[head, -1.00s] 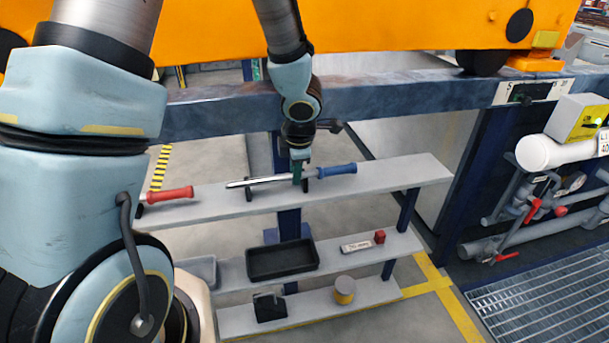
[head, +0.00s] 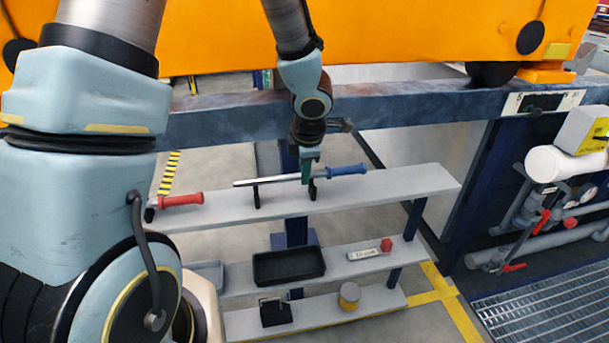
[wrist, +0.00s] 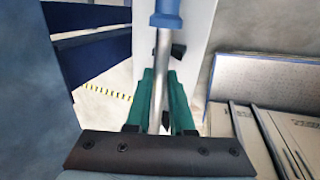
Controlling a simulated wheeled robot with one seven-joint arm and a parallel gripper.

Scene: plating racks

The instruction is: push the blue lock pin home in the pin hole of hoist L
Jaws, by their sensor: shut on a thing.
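The blue lock pin has a blue handle (head: 347,170) and a long bare metal shaft (head: 268,181). It lies level over two small black rests on the top shelf, handle to the right. My gripper (head: 306,177) is shut on the shaft, near the right rest. In the wrist view, its green fingers (wrist: 160,100) stand on both sides of the shaft, with the handle (wrist: 167,12) at the top edge. Whether the shaft still touches the rests is hard to tell. I cannot make out hoist L's pin hole in either view.
A red-handled tool (head: 181,200) lies at the left of the top shelf (head: 400,190). A blue-grey beam (head: 420,105) and an orange body (head: 400,35) cross above.

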